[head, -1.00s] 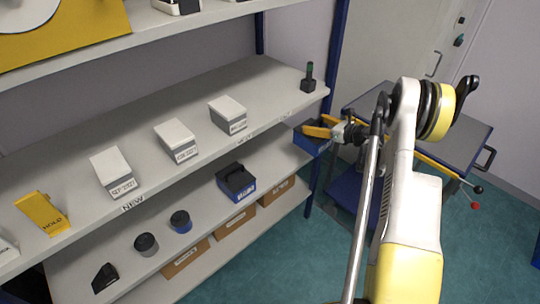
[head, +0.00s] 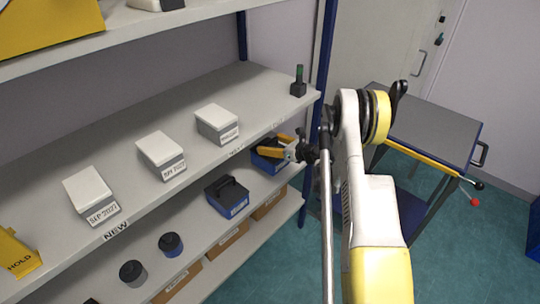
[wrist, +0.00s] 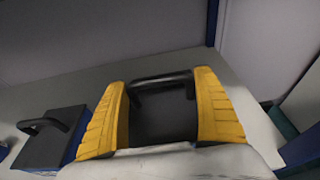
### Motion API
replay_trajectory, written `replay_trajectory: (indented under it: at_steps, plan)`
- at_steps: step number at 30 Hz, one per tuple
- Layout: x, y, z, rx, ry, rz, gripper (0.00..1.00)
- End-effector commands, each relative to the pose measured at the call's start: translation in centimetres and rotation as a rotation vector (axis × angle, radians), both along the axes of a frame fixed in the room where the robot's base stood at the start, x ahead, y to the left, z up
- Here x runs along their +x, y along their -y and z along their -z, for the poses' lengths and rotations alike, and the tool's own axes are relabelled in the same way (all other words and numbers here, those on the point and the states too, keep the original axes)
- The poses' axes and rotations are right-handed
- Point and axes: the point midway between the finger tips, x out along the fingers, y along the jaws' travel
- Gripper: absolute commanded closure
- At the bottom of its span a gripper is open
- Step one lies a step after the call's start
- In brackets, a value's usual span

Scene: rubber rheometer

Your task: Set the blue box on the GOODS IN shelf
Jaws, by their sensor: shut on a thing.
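My gripper (head: 290,149) is shut on a blue box (head: 267,163) with a dark top. In the head view the box is at the right end of the shelf below the white cartons. I cannot tell whether it touches that shelf. In the wrist view the yellow fingers (wrist: 162,112) are on either side of the box's dark lid and black handle (wrist: 160,80). A second blue box (head: 228,197) with a black lid and handle stands to its left on the same shelf; it also shows in the wrist view (wrist: 50,138). No GOODS IN label is readable.
White cartons (head: 216,122) and a small black-and-green item (head: 298,82) stand on the shelf above. Dark round pots (head: 171,244) stand further left on the lower shelf. Brown bins (head: 222,242) are below. A blue post (head: 322,60) and a trolley (head: 420,115) are at right.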

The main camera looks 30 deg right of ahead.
Motion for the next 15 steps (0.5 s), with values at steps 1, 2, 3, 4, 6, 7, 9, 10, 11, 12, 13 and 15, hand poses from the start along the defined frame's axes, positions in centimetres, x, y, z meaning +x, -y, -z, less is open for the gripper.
replay_trajectory:
  at_steps: [1,2,3,4,6,7,9,10,11,12,13,15]
  plan:
    - [0.0,-0.2,0.1,0.001,0.001,0.001,0.61]
    - [0.0,-0.2,0.2,0.001,0.001,0.001,0.61]
    - [0.0,-0.2,0.5,0.001,0.001,0.001,0.61]
    - [0.0,-0.2,0.8,0.001,0.001,0.001,0.61]
    - [0.0,-0.2,1.9,0.001,0.001,0.001,0.61]
    - [0.0,-0.2,2.3,0.001,0.001,0.001,0.61]
    - [0.1,-0.2,3.5,0.001,0.001,0.001,0.61]
    - [0.1,-0.2,3.8,0.001,0.001,0.001,0.61]
    - [0.1,-0.2,4.1,0.001,0.001,0.001,0.61]
    - [0.1,-0.2,4.2,0.001,0.001,0.001,0.61]
    - [0.1,-0.2,4.2,0.001,0.001,0.001,0.61]
    - [0.0,-0.2,4.1,0.001,0.001,0.001,0.61]
